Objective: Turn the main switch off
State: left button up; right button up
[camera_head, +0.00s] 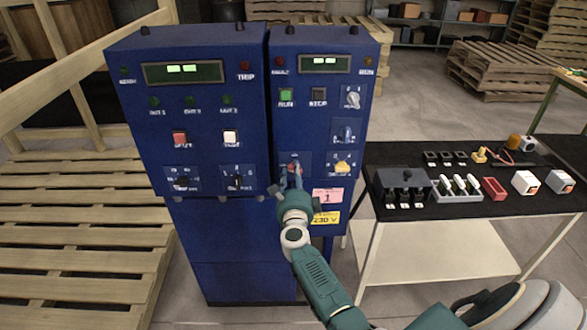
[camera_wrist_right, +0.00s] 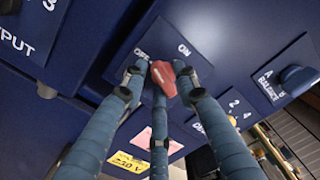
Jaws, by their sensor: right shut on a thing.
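The main switch is a red knob (camera_head: 295,169) low on the right-hand blue cabinet (camera_head: 318,110). In the right wrist view the red knob (camera_wrist_right: 164,78) sits on a dark blue plate with OFF at its left and ON at its upper right. My right gripper (camera_head: 293,181) is at the knob, with its fingers around it. In the wrist view the three blue-grey fingers of this gripper (camera_wrist_right: 163,84) close on the knob from left, right and below. The fingers cover part of the knob, so its exact angle is hard to tell. My left gripper is not in view.
Other knobs sit close by, including a yellow one (camera_head: 342,168) to the right and an output knob (camera_head: 238,180) to the left. A black-topped table (camera_head: 400,155) with switches and boxes stands at the right. Pallets (camera_head: 85,220) lie at the left.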

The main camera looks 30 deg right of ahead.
jog(key=shift+s+a+f+n+p, duration=0.1)
jog(key=shift+f+n+p, duration=0.15)
jog(key=shift+n, duration=0.4)
jog(key=shift+w+f+n+p, duration=0.1)
jog(key=shift+n+p, duration=0.25)
jog(key=shift+n, duration=0.35)
jog(key=shift+s+a+f+n+p, duration=0.1)
jog(key=shift+f+n+p, duration=0.15)
jog(key=shift+n, duration=0.4)
jog(key=shift+d, duration=0.1)
jog(key=o, duration=0.9)
jog(key=shift+r, duration=0.15)
jog(key=v, duration=0.7)
jog(key=shift+s, duration=0.2)
